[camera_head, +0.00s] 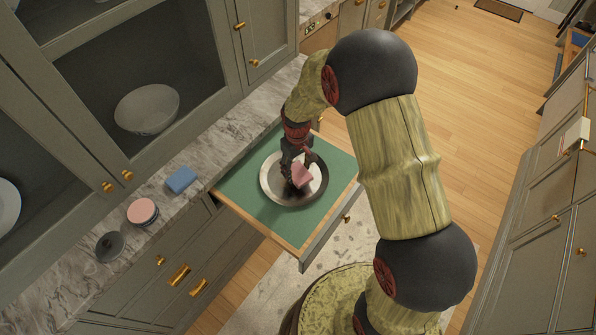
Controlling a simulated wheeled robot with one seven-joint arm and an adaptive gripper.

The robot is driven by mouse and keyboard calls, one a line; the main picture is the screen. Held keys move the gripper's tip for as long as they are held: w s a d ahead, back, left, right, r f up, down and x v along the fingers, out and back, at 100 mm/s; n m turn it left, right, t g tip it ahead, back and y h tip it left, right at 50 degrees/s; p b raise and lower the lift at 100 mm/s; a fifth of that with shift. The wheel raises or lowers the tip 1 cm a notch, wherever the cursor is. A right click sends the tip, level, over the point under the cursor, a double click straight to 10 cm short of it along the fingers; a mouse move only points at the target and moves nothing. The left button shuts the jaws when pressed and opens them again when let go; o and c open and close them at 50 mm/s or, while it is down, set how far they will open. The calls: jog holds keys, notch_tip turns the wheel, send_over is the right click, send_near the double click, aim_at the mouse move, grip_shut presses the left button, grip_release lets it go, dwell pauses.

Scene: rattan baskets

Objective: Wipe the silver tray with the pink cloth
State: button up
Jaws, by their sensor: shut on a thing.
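The round silver tray (271,185) lies in an open drawer with a green lining. My gripper (296,170) reaches down over the middle of the tray, shut on the pink cloth (302,176). The cloth is bunched and hangs at the fingertips. It seems to be at or just above the tray surface; I cannot tell whether it touches. The fingers are small and dark here, and part of the tray is hidden behind the gripper and cloth.
The open drawer (244,208) juts out from the marble counter (205,140). On the counter are a blue block (181,179), a pink-topped round stack (142,211) and a grey round item (109,247). A bowl (147,109) stands in the cabinet. Wooden floor lies open behind my arm.

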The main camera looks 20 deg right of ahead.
jog(key=shift+r+p, duration=1.2)
jog(key=shift+r, duration=1.05)
jog(key=shift+w, duration=0.1)
